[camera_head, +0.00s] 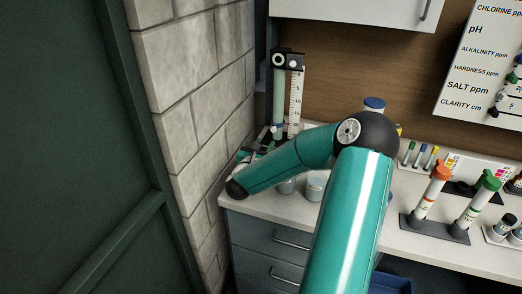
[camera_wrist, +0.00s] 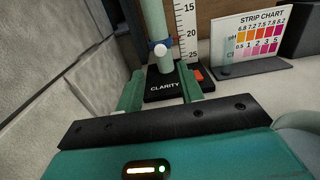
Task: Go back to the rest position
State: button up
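My gripper (camera_head: 265,140) is at the back left corner of the counter, low in front of the clarity stand. In the wrist view my gripper (camera_wrist: 160,84) has its two green fingers apart with nothing clamped between them. Beyond and between them is the black base marked CLARITY (camera_wrist: 167,88), carrying an upright pale green tube (camera_wrist: 153,22) with a blue collar and white knob. The tube (camera_head: 279,95) also shows in the head view, with a black top piece and a ruler beside it. My teal arm is bent over the counter and hides part of it.
A block wall (camera_head: 190,90) stands close on the left. Jars (camera_head: 314,187) sit under my forearm. At right are a rack with orange-capped (camera_head: 431,190) and green-capped (camera_head: 478,200) tubes, a strip chart (camera_wrist: 262,36) and a wall board (camera_head: 480,75). A cabinet (camera_head: 360,10) hangs above.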

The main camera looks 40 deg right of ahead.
jog(key=shift+v, duration=1.4)
